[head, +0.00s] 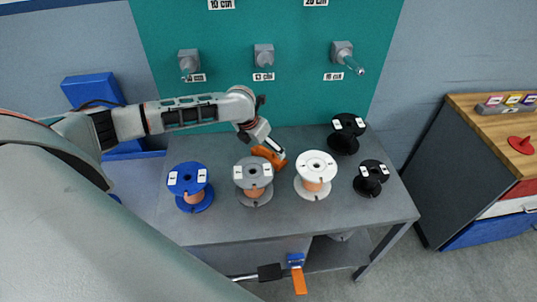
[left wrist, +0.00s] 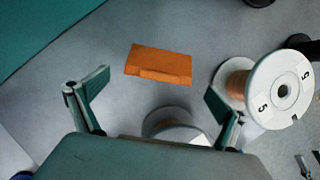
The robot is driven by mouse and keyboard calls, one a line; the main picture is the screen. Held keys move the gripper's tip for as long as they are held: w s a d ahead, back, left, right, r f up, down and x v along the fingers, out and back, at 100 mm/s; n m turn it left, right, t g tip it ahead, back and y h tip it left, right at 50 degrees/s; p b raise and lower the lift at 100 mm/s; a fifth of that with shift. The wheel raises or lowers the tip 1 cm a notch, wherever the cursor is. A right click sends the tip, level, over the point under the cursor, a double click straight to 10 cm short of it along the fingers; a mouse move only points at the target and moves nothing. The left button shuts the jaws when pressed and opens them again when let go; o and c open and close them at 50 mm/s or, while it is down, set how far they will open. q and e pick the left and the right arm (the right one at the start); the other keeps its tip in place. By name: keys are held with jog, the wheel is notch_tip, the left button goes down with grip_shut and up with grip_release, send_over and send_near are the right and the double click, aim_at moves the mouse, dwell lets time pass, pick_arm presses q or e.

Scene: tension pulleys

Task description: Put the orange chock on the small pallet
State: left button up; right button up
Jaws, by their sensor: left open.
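The orange chock (head: 265,156) lies on the grey table behind the grey spool, partly covered by my left gripper (head: 268,145). In the left wrist view the chock (left wrist: 158,65) shows whole, a block with a raised edge. My left gripper (left wrist: 157,97) is open there, its two green-grey fingers spread apart. The chock lies beyond the fingertips, within the width between them, and nothing is held. I cannot make out a small pallet in either view.
Blue (head: 190,188), grey (head: 253,181) and white (head: 315,175) spools stand along the table (head: 290,230), with black spools (head: 370,178) at right. Pegs (head: 264,55) stick out of the green panel. A wooden-topped cabinet (head: 490,140) stands at right.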

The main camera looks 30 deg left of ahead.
aim_at(268, 154)
pick_arm(q)
jog(key=x, duration=0.7)
jog(key=c, duration=1.2)
jog(key=shift+r, duration=0.1)
